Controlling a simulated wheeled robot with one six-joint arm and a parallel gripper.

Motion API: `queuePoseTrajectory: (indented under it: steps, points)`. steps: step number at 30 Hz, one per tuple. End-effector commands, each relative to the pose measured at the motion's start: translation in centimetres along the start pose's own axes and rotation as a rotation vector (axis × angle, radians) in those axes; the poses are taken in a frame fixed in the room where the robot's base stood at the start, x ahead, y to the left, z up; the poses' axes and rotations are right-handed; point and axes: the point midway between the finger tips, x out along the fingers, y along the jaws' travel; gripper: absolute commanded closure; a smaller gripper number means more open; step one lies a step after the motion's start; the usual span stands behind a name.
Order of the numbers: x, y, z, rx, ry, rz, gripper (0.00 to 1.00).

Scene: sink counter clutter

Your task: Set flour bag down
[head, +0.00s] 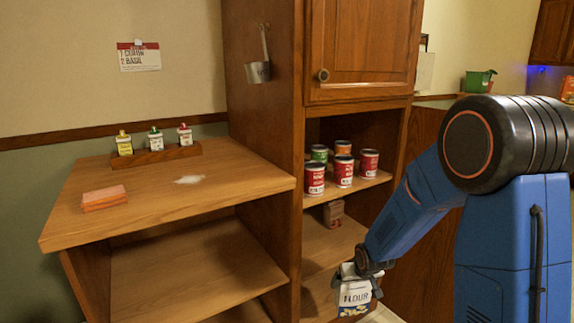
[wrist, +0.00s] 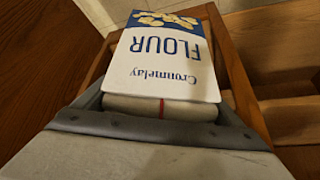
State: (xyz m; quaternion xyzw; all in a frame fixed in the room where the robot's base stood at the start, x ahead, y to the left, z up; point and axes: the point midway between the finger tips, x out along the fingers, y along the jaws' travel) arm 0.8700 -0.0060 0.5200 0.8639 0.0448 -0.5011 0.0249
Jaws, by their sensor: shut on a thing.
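The flour bag (head: 354,296) is white and blue with FLOUR printed on it. It is in front of the cabinet's lower right section in the head view. My gripper (head: 358,276) is shut on the bag from above. In the wrist view the bag (wrist: 163,60) fills the middle, its lettering upside down, with a grey gripper part (wrist: 160,125) across its near end. I cannot tell whether the bag's base touches a surface.
Several cans (head: 343,172) stand on the cabinet shelf, with a small brown box (head: 333,213) on the shelf below. The left counter (head: 225,200) holds a sponge (head: 104,198), a bottle rack (head: 157,156) and a white spill (head: 189,179). The left lower shelf (head: 190,270) is bare.

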Motion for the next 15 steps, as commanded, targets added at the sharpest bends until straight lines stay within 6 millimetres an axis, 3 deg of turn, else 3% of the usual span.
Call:
queuePoseTrajectory:
  steps: [15]
  points:
    - [6.6, 3.3, -0.8, 0.04, 0.0, 0.025, 0.65]
